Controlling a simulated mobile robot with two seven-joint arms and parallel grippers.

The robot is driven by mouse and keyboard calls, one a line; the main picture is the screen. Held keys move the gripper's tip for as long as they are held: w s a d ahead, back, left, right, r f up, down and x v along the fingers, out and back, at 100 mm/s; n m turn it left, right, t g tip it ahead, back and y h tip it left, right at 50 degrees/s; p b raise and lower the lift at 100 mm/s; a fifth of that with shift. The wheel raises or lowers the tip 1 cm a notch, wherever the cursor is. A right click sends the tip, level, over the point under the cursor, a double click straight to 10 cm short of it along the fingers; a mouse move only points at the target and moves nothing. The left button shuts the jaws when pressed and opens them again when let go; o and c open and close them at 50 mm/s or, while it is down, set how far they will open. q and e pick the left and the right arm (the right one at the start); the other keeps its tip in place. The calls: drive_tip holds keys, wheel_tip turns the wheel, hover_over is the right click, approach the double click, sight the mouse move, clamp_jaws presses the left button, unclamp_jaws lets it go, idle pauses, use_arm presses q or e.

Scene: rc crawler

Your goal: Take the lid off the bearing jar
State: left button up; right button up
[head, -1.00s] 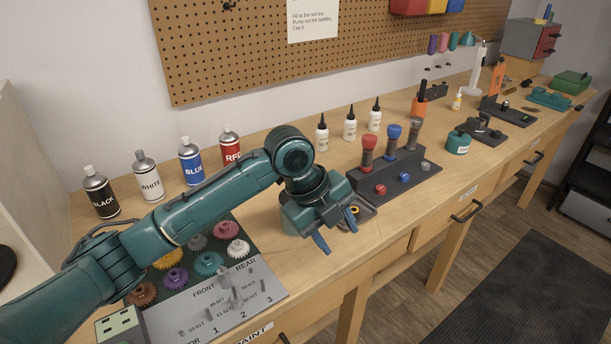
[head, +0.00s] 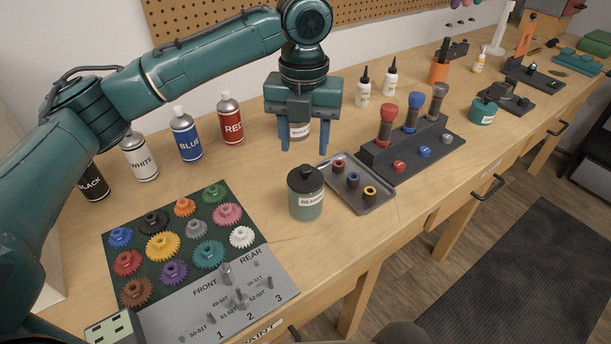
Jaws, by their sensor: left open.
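The bearing jar (head: 307,203) stands upright on the bench, a grey-green jar whose label is partly readable. Its black lid (head: 305,178) sits on top, with a small knob. My left gripper (head: 304,148) points down with its two blue fingers apart and empty. In the picture it is just above the lid, and the fingertips look apart from it. A white bottle stands partly hidden behind the fingers. My right gripper is not in view.
A grey tray (head: 376,199) with bearings lies right of the jar. A black holder (head: 411,157) with colored-handled tools stands behind it. A gear board (head: 118,257) lies left. Spray cans, such as the red one (head: 231,120), line the back. Bench between board and jar is clear.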

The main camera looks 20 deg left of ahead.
sight(306, 167)
use_arm(q)
drive_tip(key=shift+w+f+p, duration=0.2)
drive_tip(key=shift+f+p, duration=0.15)
drive_tip(key=shift+f, duration=2.6)
drive_tip(key=shift+c, duration=0.5)
clamp_jaws()
